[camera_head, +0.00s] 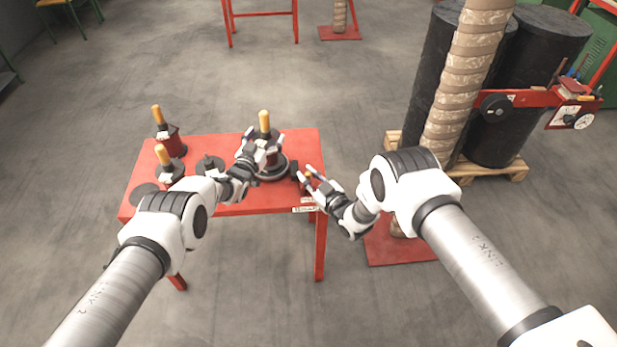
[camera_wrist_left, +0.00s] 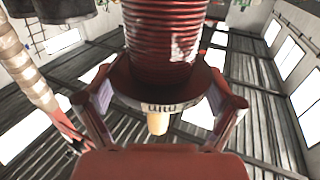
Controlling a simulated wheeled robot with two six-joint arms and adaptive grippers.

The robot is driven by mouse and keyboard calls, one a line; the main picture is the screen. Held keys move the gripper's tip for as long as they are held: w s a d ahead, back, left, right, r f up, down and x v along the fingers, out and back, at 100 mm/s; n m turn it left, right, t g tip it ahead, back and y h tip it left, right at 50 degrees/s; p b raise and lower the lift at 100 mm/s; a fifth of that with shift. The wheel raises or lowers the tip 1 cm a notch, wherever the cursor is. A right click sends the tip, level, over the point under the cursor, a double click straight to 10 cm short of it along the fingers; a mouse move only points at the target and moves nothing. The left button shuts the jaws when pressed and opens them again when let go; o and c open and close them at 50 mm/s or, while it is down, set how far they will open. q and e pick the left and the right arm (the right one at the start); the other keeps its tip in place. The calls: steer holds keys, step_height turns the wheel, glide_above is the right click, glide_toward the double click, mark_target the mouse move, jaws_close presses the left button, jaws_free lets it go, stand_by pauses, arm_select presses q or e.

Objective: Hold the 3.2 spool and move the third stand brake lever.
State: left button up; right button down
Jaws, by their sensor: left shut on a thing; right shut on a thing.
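The spool (camera_wrist_left: 165,50), with reddish wire wound on it, stands on the stand (camera_head: 272,174) at the right end of the red table, a yellow-topped spindle (camera_head: 264,120) rising through it. My left gripper (camera_head: 262,146) is shut on the spool from the left. In the left wrist view its fingers (camera_wrist_left: 160,105) lie on both sides of the flange, whose label is too blurred to read. My right gripper (camera_head: 306,175) is at the table's right edge, shut on the stand's dark brake lever (camera_head: 294,169), which its fingers partly hide.
The red table (camera_head: 225,207) also holds a dark red spool (camera_head: 174,146), a second yellow-topped stand (camera_head: 165,160) and low dark discs (camera_head: 145,195) on its left. A brown wrapped column (camera_head: 460,90) and black drums (camera_head: 500,140) on a pallet stand to the right.

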steer(key=shift+w+r+m+g+h, duration=0.15)
steer(key=shift+w+r+m+g, duration=0.05)
steer(key=shift+w+g, duration=0.2)
steer(key=shift+w+r+m+g+h, duration=0.15)
steer(key=shift+w+m+g, duration=0.05)
steer(key=shift+w+g, duration=0.15)
steer(key=shift+w+r+m+g+h, duration=0.15)
steer(key=shift+w+m+g+h, duration=0.3)
steer(key=shift+w+g, duration=0.55)
steer(key=shift+w+a+f+m+g+h, duration=0.15)
steer(key=shift+w+m+g, duration=0.2)
steer(key=shift+w+g, duration=0.4)
steer(key=shift+w+d+f+m+g+h, duration=0.1)
steer(key=shift+w+m+g, duration=0.3)
steer(key=shift+g, duration=0.5)
